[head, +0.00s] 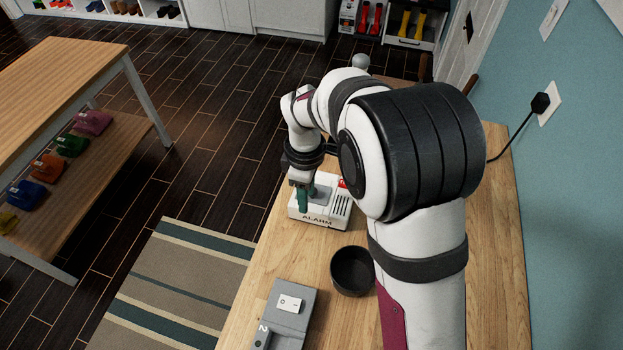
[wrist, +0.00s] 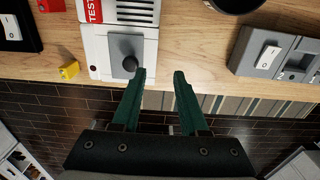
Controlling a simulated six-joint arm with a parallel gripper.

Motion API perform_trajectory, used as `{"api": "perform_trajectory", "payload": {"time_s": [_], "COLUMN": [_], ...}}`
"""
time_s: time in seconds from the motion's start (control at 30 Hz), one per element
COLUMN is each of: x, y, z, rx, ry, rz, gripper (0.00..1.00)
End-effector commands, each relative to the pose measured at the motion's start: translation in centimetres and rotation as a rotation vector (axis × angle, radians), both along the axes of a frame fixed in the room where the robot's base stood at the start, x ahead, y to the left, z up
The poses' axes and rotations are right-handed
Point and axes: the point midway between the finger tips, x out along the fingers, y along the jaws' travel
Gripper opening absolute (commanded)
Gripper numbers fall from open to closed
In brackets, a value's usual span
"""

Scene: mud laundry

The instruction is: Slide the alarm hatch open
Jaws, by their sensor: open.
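The white alarm box (head: 340,222) stands on the wooden counter in the head view, with ALARM on its front; my arm hides part of it. In the wrist view the alarm box (wrist: 97,55) shows a red TEST label and a grey hatch plate (wrist: 123,45) with a dark round knob (wrist: 130,64). My gripper (wrist: 160,72) is open, its two green fingers apart with nothing between them. The knob lies just left of the left fingertip, outside the jaws; I cannot tell whether they touch. In the head view my gripper (head: 302,196) points down at the box's left side.
A dark bowl (head: 353,271) and a grey switch box (head: 283,312) stand on the counter (head: 325,258) nearer the camera. A small yellow piece (wrist: 69,70) lies left of the alarm box in the wrist view, near a black switch unit (wrist: 20,40). The wall is at right.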

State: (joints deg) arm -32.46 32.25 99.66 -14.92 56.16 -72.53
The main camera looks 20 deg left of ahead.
Motion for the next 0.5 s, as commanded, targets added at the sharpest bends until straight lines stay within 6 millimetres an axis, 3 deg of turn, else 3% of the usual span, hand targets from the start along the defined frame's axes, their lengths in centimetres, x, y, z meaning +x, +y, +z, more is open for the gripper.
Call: {"api": "perform_trajectory", "payload": {"time_s": [0.03, 0.3, 0.5], "x": [-1.0, 4.5, 4.3], "y": [0.0, 0.0, 0.0], "z": [0.1, -0.1, -2.5], "rx": [0.0, 0.0, -0.001], "ry": [-0.001, 0.0, 0.001], "rz": [0.003, -0.003, 0.0], "gripper": [0.43, 0.43, 0.43]}}
